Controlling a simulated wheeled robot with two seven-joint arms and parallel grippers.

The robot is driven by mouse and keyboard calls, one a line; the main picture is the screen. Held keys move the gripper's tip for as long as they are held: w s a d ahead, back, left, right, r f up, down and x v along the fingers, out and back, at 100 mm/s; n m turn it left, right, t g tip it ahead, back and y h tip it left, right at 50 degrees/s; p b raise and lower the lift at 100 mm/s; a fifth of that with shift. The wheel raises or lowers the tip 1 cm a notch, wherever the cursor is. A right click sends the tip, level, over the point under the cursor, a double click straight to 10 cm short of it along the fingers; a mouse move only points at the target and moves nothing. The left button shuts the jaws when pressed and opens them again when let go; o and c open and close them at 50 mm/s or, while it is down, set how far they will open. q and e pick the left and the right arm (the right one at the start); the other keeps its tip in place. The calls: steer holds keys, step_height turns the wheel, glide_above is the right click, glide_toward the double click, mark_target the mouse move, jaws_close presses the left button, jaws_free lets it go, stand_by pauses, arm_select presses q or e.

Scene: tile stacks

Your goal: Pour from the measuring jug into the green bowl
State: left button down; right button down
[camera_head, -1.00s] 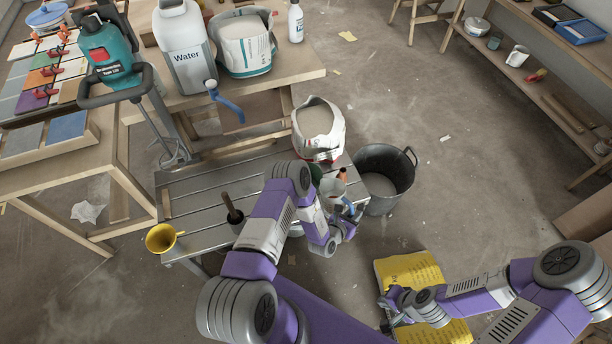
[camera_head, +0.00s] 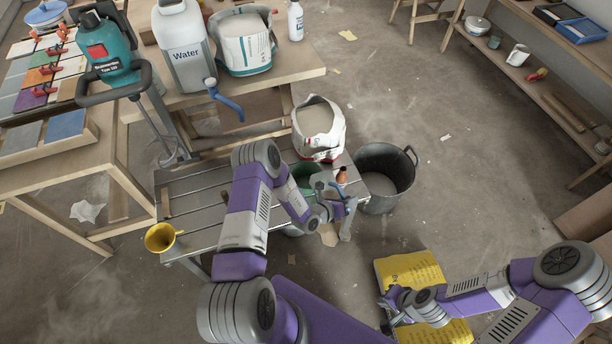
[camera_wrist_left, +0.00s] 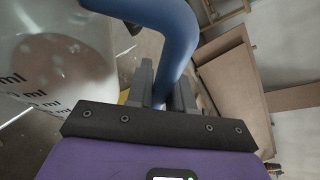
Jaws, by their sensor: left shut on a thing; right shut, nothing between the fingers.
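My left gripper (camera_head: 338,208) is over the right end of the slatted bench. In the left wrist view it (camera_wrist_left: 162,92) is shut on the blue handle of the measuring jug (camera_wrist_left: 60,65), whose clear body with ml marks fills the left side. In the head view the jug's body is hard to make out beside the gripper. The green bowl (camera_head: 305,176) stands on the bench, partly hidden behind my left arm; its contents cannot be told. My right gripper (camera_head: 390,308) is shut and empty by the yellow bag.
An open white bag (camera_head: 318,145) and a small brown bottle (camera_head: 342,175) are near the bowl. A dark bucket (camera_head: 385,195) stands on the floor to the right. The yellow bag (camera_head: 410,270) lies lower right.

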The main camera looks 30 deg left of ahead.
arm_select(q)
steer(key=r, duration=0.1)
steer(key=a+r+n+h, duration=0.1)
steer(key=r, duration=0.1)
steer(key=shift+w+r, duration=0.1)
steer(key=shift+w, duration=0.1)
steer(key=shift+n, duration=0.5)
step_height(320, 180, up, 5)
steer(key=n+h+b, duration=0.1)
steer(key=n+h, duration=0.1)
glide_above(337, 193)
steer(key=d, duration=0.2)
steer(key=shift+s+a, duration=0.1)
steer(key=shift+a, duration=0.15)
steer(key=shift+a+r, duration=0.1)
steer(key=shift+a+r+n+h, duration=0.25)
steer(key=shift+a+n+h, duration=0.05)
steer(key=shift+a, duration=0.05)
steer(key=shift+w+a+r, duration=0.2)
steer(key=shift+a, duration=0.1)
